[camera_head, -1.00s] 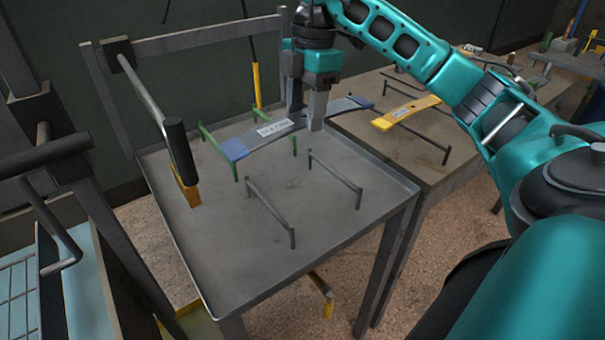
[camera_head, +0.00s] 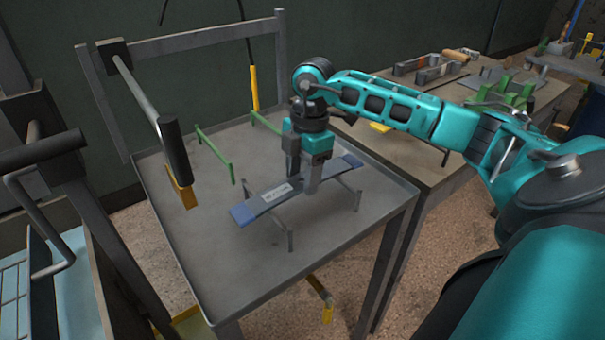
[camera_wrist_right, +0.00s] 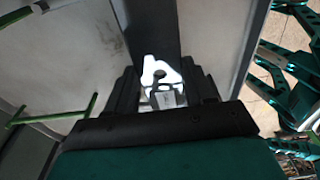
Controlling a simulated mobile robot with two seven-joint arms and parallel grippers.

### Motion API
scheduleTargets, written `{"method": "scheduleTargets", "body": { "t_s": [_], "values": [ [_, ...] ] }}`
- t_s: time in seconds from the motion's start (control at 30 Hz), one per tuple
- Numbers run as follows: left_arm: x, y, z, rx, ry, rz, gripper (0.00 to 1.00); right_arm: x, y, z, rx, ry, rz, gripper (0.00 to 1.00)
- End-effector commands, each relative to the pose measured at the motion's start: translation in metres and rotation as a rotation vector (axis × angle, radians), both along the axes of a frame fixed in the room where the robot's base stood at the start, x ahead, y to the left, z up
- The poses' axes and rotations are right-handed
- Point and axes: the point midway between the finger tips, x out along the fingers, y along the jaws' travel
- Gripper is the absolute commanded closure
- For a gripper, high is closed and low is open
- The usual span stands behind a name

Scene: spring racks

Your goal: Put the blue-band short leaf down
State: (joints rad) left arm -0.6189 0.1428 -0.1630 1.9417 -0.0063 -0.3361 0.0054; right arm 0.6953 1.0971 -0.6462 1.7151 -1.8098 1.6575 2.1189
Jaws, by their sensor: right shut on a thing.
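The blue-band short leaf (camera_head: 262,200) is a grey strip with blue ends and a white label. My right gripper (camera_head: 303,186) is shut on it near its middle from above. The leaf lies across the two grey rails (camera_head: 346,190) on the near part of the metal table. I cannot tell whether it touches them or hangs just above. In the right wrist view the leaf (camera_wrist_right: 150,32) runs away as a dark strip between the fingers (camera_wrist_right: 162,92). My left gripper is not in view.
Two green rails (camera_head: 215,156) stand empty further back on the metal table (camera_head: 215,250). A hanging bar with a black grip (camera_head: 173,150) is at the table's left. A second table (camera_head: 400,165) at right holds a yellow-ended piece (camera_head: 380,127), mostly hidden by my arm.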

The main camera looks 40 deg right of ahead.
Motion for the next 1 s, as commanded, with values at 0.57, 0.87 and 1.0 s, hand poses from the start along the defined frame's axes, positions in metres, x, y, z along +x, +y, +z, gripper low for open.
{"method": "scheduleTargets", "body": {
  "t_s": [0.57, 0.87, 1.0],
  "values": [
    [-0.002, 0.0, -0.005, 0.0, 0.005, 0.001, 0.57, 0.001, 0.0, -0.008, 0.0, -0.005, -0.001, 1.0],
    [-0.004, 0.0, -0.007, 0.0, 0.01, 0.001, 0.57, 0.0, 0.0, -0.01, 0.0, -0.001, 0.0, 0.24],
    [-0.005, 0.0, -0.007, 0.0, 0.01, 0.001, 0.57, 0.0, 0.0, -0.01, 0.0, -0.001, 0.0, 0.21]
  ]
}}
